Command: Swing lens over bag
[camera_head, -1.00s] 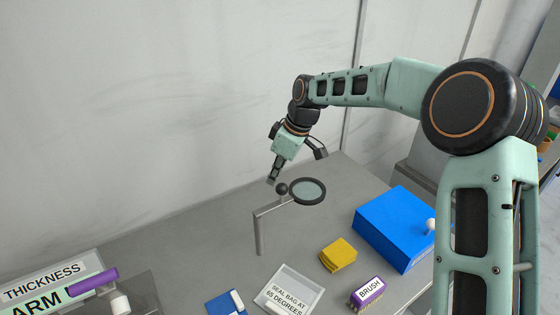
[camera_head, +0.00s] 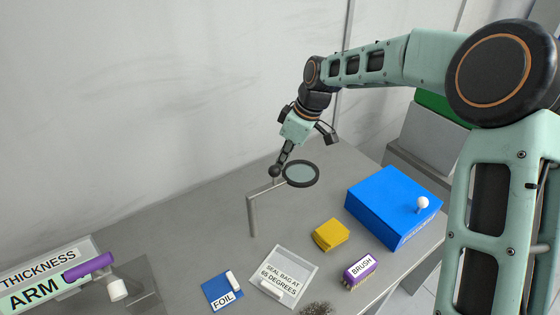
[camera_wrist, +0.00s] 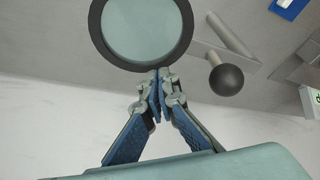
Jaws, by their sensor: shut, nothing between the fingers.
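The round lens (camera_head: 301,174) in a dark ring sits at the top of a grey post stand (camera_head: 253,215), beside a dark ball knob (camera_head: 275,171). The clear bag (camera_head: 301,260), labelled "seal bag at 65 degrees", lies flat on the table, nearer than the stand and not under the lens. My gripper (camera_head: 281,166) is shut and empty, pointing down by the knob and lens. In the wrist view, the shut fingertips (camera_wrist: 161,73) are at the lower rim of the lens (camera_wrist: 140,30); I cannot tell whether they touch. The knob (camera_wrist: 226,79) is apart from them, to the right.
A yellow block (camera_head: 330,235), a purple brush (camera_head: 360,270) and a blue box (camera_head: 392,207) with a white knob lie to the right. A blue foil packet (camera_head: 218,287) lies left of the bag. A thickness-arm sign (camera_head: 45,275) stands at far left. The wall is behind.

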